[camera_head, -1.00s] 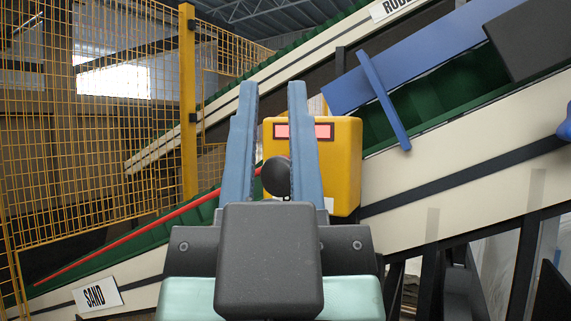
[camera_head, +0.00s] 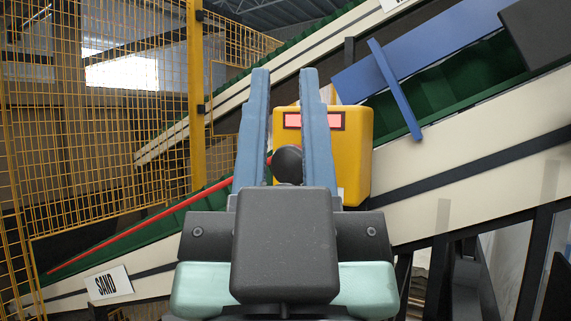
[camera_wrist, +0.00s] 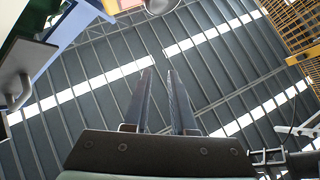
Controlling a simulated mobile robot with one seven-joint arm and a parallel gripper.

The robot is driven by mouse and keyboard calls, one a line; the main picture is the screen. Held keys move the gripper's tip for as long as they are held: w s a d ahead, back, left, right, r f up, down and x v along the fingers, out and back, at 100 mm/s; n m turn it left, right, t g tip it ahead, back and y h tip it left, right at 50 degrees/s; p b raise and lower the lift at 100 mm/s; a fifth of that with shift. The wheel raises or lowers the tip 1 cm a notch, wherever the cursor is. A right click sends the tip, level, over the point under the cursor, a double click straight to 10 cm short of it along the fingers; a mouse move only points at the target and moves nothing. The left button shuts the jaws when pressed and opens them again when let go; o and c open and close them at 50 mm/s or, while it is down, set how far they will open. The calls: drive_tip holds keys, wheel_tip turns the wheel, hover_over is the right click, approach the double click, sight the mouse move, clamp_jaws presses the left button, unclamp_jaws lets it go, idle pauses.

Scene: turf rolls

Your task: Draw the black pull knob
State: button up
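The black round knob (camera_head: 287,163) shows in front of the yellow box (camera_head: 356,150), which has a red-pink window and sits at the conveyor's side. My gripper (camera_head: 285,75) points upward with its two blue fingers apart. In the head view the knob appears in the gap between the fingers. In the wrist view a dark round end, which looks like the knob (camera_wrist: 161,5), is at the top edge, apart from the fingertips (camera_wrist: 159,75). Nothing is held. The fingers and wrist hide part of the box.
A red cord (camera_head: 150,225) slopes down left along the conveyor (camera_head: 470,165). A blue bar (camera_head: 395,90) crosses the belt at upper right. A yellow mesh fence (camera_head: 90,130) stands at left.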

clamp_jaws()
idle(1.7)
